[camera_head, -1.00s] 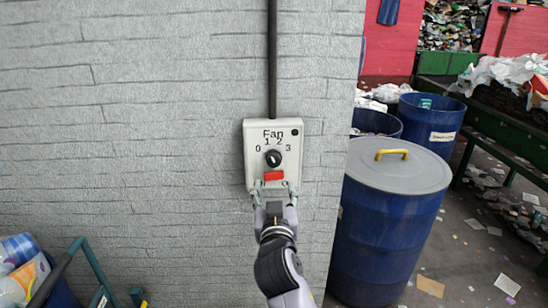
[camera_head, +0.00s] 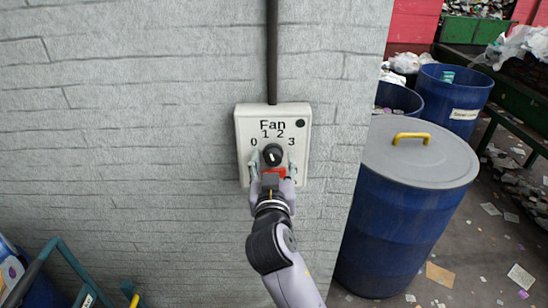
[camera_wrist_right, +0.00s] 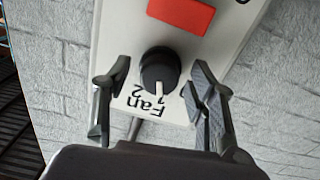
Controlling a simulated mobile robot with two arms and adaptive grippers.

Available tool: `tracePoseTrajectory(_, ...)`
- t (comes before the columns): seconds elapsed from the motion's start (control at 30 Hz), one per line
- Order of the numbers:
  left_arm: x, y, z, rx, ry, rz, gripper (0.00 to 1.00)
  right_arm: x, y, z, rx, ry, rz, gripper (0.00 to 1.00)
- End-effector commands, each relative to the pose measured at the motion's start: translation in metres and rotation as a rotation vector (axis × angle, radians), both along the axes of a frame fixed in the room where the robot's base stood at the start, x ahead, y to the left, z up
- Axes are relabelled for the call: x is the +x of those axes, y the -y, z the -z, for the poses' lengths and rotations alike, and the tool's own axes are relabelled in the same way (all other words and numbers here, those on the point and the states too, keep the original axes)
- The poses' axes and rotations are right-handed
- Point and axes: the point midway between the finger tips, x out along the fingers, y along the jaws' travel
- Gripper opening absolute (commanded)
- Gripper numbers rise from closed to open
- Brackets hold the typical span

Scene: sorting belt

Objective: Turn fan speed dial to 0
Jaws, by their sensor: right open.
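The fan panel (camera_head: 243,125) is a pale box on the grey wall, marked 0, 1, 2 and 3. Its round black dial (camera_head: 272,155) has a white pointer, which in the right wrist view (camera_wrist_right: 158,68) points towards the 1. A red rectangle (camera_wrist_right: 182,14) lies below the dial on the panel. My right gripper (camera_head: 272,168) is open in front of the panel, fingers on either side of the dial. In the right wrist view the fingers (camera_wrist_right: 157,80) stand apart from the dial, with gaps both sides. My left gripper is not in view.
A dark conduit (camera_head: 272,50) runs up the wall from the panel. A blue barrel with a grey lid (camera_head: 415,165) and yellow handle stands right of the wall. A teal frame (camera_head: 65,265) is at lower left. The wall around the panel is clear.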

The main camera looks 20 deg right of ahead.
Motion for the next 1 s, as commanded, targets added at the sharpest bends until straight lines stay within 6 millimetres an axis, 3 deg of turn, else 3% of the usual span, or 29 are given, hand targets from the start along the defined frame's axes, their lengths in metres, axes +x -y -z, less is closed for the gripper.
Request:
tracePoseTrajectory(0.2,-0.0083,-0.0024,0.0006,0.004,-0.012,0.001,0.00,0.0000,0.0000,0.0000,0.000,0.000,0.000,0.51)
tracePoseTrajectory(0.9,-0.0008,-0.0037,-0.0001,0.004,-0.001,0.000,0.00,0.0000,-0.0001,-0.0002,0.000,0.001,0.000,0.05)
tracePoseTrajectory(1.0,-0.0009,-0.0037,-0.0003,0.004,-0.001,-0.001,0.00,0.0000,-0.0001,-0.0003,-0.002,0.000,0.000,0.05)
